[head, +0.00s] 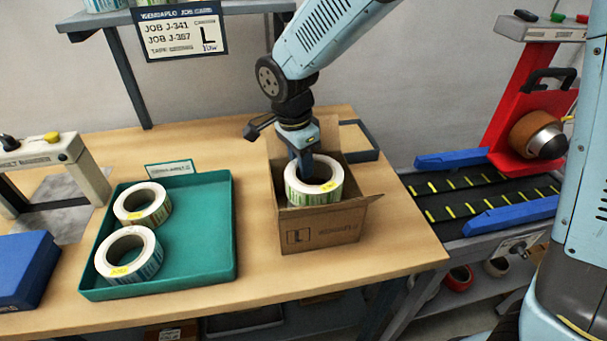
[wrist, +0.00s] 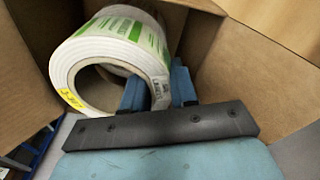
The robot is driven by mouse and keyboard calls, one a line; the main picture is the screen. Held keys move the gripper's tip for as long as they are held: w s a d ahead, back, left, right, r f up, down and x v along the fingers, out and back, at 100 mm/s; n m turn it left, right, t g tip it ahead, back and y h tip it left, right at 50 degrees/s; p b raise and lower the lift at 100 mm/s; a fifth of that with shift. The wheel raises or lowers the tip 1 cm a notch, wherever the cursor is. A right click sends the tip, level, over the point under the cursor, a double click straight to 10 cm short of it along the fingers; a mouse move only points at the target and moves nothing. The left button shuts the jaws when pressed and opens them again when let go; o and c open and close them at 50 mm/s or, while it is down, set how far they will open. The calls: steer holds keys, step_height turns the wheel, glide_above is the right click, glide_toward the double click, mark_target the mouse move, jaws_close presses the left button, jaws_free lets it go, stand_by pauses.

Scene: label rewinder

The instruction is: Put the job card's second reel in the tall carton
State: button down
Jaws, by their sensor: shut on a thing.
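My gripper (head: 306,168) is shut on the wall of a white label reel with green print (head: 330,188) and a yellow tag. The reel is inside the mouth of an open brown carton (head: 325,232) marked L, its top standing above the front rim. In the wrist view the reel (wrist: 110,45) is tilted between the carton walls (wrist: 265,85), with one blue finger in its core and my gripper (wrist: 158,90) at its edge. Whether it touches the carton floor is hidden. The job card (head: 180,33) lists two jobs and a large L; its small print is blurred.
A green tray (head: 205,262) left of the carton holds two similar reels (head: 142,204) (head: 129,255). A blue block (head: 25,268) lies at the far left. A conveyor (head: 480,195) with blue rails and a red machine stands at the right. Bench between tray and carton is clear.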

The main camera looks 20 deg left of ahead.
steer(key=shift+f, duration=1.75)
steer(key=shift+f, duration=0.4)
steer(key=c, duration=1.2)
jaws_free()
steer(key=shift+o, duration=0.2)
steer(key=shift+r, duration=0.15)
steer(key=r, duration=0.8)
steer(key=a+r, duration=0.1)
steer(key=r, duration=0.3)
steer(key=shift+s+a+r, duration=0.1)
steer(key=shift+s+r, duration=0.15)
steer(key=shift+s, duration=0.15)
